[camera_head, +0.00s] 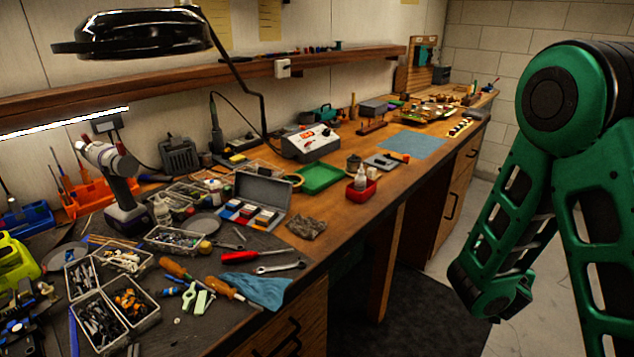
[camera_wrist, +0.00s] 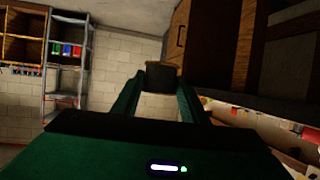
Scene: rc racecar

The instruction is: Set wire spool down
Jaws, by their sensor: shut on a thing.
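In the wrist view, my gripper (camera_wrist: 160,88) reaches away from the camera with its two green fingers on either side of a small dark brown thing. This looks like the wire spool (camera_wrist: 161,74), held at the fingertips. Its far side is hidden and its details are too dark to make out. In the head view, green links of my arm fill the right side, beside the workbench (camera_head: 345,232). My gripper and the held thing do not show there.
The bench's near end is crowded with parts bins (camera_head: 98,322), tools and a drill (camera_head: 118,185). A lamp (camera_head: 150,35) hangs over it. A red bin (camera_head: 361,189) stands near the front edge. Bare wood and a blue mat (camera_head: 412,145) lie farther back.

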